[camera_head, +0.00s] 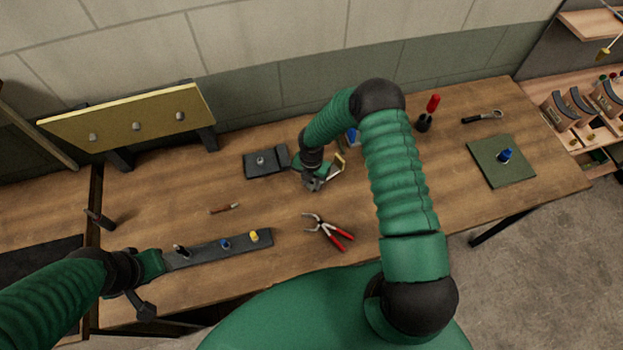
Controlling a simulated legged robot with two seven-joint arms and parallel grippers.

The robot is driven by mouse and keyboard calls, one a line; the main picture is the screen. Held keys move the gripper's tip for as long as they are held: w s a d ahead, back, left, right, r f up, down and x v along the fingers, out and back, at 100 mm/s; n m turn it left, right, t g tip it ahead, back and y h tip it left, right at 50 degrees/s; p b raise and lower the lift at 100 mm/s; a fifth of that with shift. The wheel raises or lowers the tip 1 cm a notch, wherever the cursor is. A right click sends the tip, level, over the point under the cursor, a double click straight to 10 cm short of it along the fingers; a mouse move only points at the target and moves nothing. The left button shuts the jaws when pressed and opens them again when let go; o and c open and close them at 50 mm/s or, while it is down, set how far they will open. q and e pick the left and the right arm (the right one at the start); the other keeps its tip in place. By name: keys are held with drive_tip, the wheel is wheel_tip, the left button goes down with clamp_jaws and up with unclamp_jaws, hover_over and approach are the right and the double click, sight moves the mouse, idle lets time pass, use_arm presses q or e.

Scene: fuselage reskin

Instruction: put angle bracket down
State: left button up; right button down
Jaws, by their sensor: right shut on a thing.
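My right arm reaches over the middle of the table, and its gripper (313,183) points down close to the tabletop. It is shut on the angle bracket (334,175), a small pale metal piece seen at its right side. The gripper hides part of the bracket, and I cannot tell whether it touches the wood. My left gripper (154,262) is at the left end of a dark strip with several coloured fasteners (205,253); its fingers are too unclear to judge.
A dark block (262,162) lies just left of my right gripper. Red-handled pliers (328,231) and a small brown-handled tool (224,209) lie in front. A yellow panel (130,119) stands at back left. A green mat (502,170) lies right.

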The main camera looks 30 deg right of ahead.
drive_tip(key=c, duration=1.5)
unclamp_jaws()
drive_tip(key=shift+f, duration=0.15)
drive_tip(key=o, duration=0.4)
drive_tip(key=shift+o, duration=0.2)
